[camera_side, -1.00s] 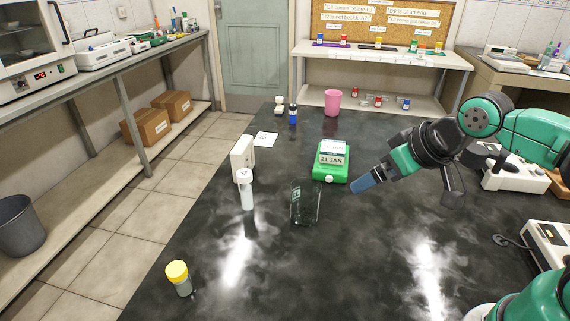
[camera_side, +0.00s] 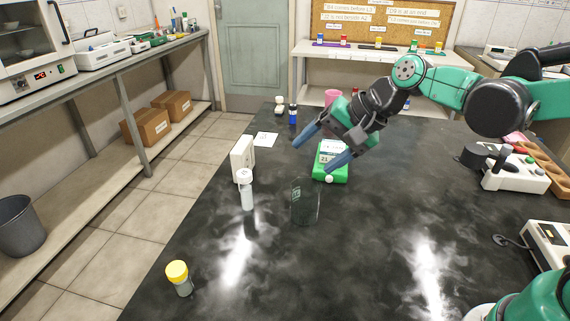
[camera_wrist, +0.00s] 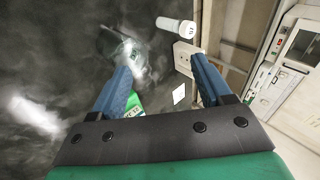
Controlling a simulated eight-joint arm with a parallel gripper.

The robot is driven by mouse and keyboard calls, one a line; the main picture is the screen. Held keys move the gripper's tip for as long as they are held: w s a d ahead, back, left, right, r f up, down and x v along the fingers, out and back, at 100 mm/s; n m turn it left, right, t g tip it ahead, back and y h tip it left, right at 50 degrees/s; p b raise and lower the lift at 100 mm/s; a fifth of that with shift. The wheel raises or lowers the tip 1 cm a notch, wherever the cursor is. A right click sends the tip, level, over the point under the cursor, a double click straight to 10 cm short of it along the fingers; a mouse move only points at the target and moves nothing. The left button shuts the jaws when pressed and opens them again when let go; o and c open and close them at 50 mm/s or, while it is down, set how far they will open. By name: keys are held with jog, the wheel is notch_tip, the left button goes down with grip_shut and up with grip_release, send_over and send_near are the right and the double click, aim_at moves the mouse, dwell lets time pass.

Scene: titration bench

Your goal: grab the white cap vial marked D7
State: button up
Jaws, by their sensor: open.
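No label D7 is readable in either view.
A glass beaker (camera_side: 305,203), a white bottle (camera_side: 247,192) and a white box (camera_side: 242,158) stand mid-bench. A yellow-capped vial (camera_side: 178,278) is at front left. The front middle of the bench is clear.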

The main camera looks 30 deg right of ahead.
jog(key=w+a+f+m+y, duration=0.1)
jog(key=w+a+m+y, duration=0.3)
jog(key=w+m, duration=0.4)
jog(key=m+y, duration=0.3)
jog(key=m, duration=0.3)
send_over(246, 172)
jog(key=f, duration=0.3)
jog(key=shift+s+d, duration=0.3)
jog(key=shift+w+f+y, duration=0.1)
jog(key=shift+f+y, duration=0.15)
jog(key=shift+y, duration=0.05)
notch_tip(246, 172, down, 4)
jog(key=shift+a+f, duration=0.1)
jog(key=shift+f, duration=0.05)
notch_tip(246, 172, down, 3)
jog(key=shift+r, duration=0.2)
jog(key=shift+x, duration=1.5)
grip_shut()
